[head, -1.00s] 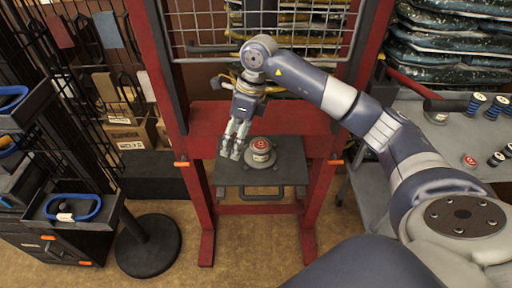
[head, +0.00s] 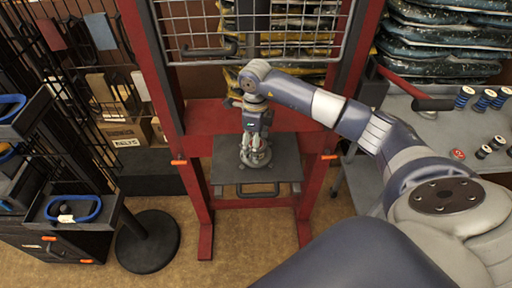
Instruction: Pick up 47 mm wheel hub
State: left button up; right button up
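A grey hub with a wide round base (head: 260,165) stands on the dark platform (head: 228,172) inside the red frame. I take it for the wheel hub; no size can be read on it. My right gripper (head: 256,160) points down directly over the hub, with its fingers at or around the upper part. The fingers hide most of the hub and its red top. I cannot tell whether they are closed on it. My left gripper is not in view.
Red posts (head: 318,180) flank the platform, and a wire mesh guard (head: 250,30) hangs above. A grey bench (head: 440,135) at right holds blue springs (head: 463,97), a red disc (head: 457,154) and dark rollers. A round black stand base (head: 147,241) is at lower left.

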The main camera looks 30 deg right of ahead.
jog(key=shift+f, duration=0.9)
jog(key=c, duration=1.5)
jog(key=shift+w+r, duration=0.1)
grip_shut()
jog(key=shift+r, duration=0.15)
